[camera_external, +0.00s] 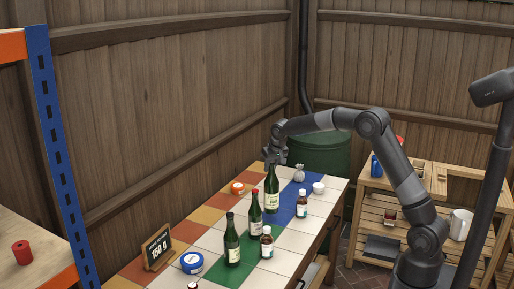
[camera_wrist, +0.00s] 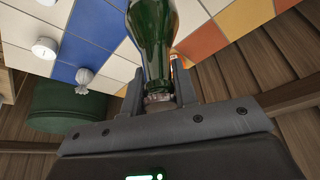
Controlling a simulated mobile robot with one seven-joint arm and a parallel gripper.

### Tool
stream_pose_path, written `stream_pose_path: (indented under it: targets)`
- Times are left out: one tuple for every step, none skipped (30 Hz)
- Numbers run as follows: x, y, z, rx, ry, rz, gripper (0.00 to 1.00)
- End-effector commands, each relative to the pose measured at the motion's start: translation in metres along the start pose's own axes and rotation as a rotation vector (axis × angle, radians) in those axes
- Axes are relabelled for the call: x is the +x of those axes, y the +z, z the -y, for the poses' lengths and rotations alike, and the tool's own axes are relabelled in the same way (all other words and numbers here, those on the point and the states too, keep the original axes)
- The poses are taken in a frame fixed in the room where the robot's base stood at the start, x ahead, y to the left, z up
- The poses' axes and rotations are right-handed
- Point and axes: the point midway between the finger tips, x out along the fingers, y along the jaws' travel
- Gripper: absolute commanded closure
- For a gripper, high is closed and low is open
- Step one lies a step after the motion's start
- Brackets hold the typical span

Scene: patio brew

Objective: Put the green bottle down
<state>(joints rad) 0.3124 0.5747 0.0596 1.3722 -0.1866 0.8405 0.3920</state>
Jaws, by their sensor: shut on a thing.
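My gripper (camera_external: 273,163) is over the tiled table (camera_external: 208,246) and shut on the neck of a green bottle (camera_external: 271,190). The bottle has a pale label and hangs upright below my gripper. Its base is at or close above the tiles near the blue ones; I cannot tell if it touches. In the wrist view the green bottle (camera_wrist: 153,35) is between the two fingers (camera_wrist: 158,92), its neck partly hidden. A red-capped green bottle (camera_external: 255,215) stands just in front of it, and a dark-capped green bottle (camera_external: 231,243) stands nearer the camera.
Small brown bottles (camera_external: 302,205) (camera_external: 266,243) stand to the right and front.

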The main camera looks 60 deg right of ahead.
Motion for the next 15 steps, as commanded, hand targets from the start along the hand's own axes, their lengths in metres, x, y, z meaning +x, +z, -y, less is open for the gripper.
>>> stream_pose_path:
  targets:
    - [0.000,-0.001,0.000,0.000,-0.001,-0.004,1.00]
    - [0.002,0.000,0.000,0.000,-0.001,-0.004,1.00]
    - [0.004,0.001,0.000,0.000,-0.001,-0.003,1.00]
    - [0.006,0.002,0.000,0.000,-0.001,-0.003,1.00]
    - [0.009,0.003,0.000,0.000,-0.001,-0.003,1.00]
    - [0.013,0.005,0.000,0.000,-0.001,-0.002,1.00]
    - [0.018,0.007,0.000,0.001,-0.001,-0.001,1.00]
    - [0.022,0.009,0.000,0.001,0.000,0.000,1.00]
    - [0.027,0.010,0.000,0.001,0.000,0.000,1.00]
    - [0.030,0.011,0.000,0.002,-0.001,-0.001,1.00]
    - [0.032,0.012,0.000,0.002,-0.001,-0.002,1.00]
    - [0.034,0.013,0.000,0.001,-0.001,-0.003,1.00]
    - [0.035,0.013,0.000,0.001,-0.001,-0.003,1.00]
    - [0.035,0.013,0.000,0.001,-0.001,-0.004,1.00]
    - [0.035,0.013,0.000,0.001,-0.001,-0.004,1.00]
